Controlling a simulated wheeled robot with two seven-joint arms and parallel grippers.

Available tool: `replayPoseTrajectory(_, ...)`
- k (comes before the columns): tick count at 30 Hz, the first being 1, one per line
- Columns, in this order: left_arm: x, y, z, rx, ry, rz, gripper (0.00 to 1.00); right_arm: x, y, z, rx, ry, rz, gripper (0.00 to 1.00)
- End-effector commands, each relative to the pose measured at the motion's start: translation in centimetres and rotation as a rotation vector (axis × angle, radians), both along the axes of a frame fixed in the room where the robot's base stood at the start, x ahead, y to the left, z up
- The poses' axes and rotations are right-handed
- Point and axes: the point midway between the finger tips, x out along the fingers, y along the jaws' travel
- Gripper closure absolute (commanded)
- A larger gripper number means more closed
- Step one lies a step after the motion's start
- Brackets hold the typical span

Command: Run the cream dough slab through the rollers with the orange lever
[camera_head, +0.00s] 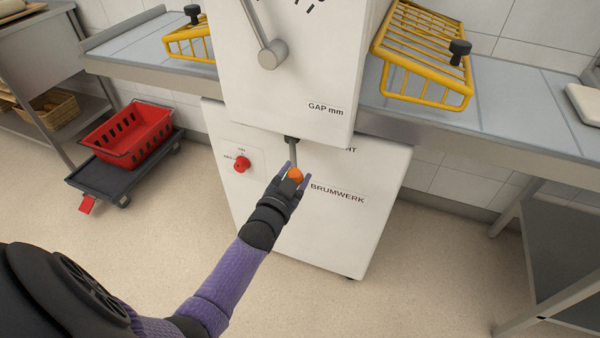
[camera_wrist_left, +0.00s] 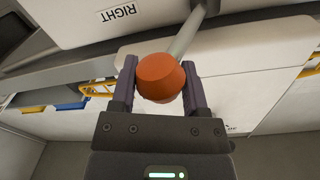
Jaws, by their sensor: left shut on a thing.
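The orange lever knob (camera_head: 296,175) sits at the lower end of a grey rod (camera_head: 292,150) that comes down from under the white machine head. My left gripper (camera_head: 290,178) is shut on this knob, one finger on each side. In the left wrist view the orange knob (camera_wrist_left: 161,77) fills the space between the fingers of my left gripper (camera_wrist_left: 160,85), with the rod running up and right. A pale cream slab (camera_head: 585,103) lies on the right-hand belt table, cut off by the picture edge; it looks like the dough. The rollers are hidden. My right gripper is not in view.
Yellow wire guards (camera_head: 425,50) with black knobs stand over the belts on both sides. A grey gap handle (camera_head: 272,54) is on the machine's front, a red knob (camera_head: 242,164) on its base. A red crate (camera_head: 128,133) rests on a dark trolley at left. The floor in front is clear.

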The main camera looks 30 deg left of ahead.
Motion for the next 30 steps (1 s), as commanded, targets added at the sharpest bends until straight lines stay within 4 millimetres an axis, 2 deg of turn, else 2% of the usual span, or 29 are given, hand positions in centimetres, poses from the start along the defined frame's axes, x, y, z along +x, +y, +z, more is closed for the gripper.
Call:
replayPoseTrajectory(5,-1.1,1.4,-0.2,0.008,0.008,-0.124,1.0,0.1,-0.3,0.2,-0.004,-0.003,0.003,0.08)
replayPoseTrajectory(16,-2.3,4.1,-0.5,0.002,0.007,-0.344,1.0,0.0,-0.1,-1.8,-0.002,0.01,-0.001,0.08)
replayPoseTrajectory(30,-2.7,5.1,-0.2,-0.003,0.002,-0.43,1.0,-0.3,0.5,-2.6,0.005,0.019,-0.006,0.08)
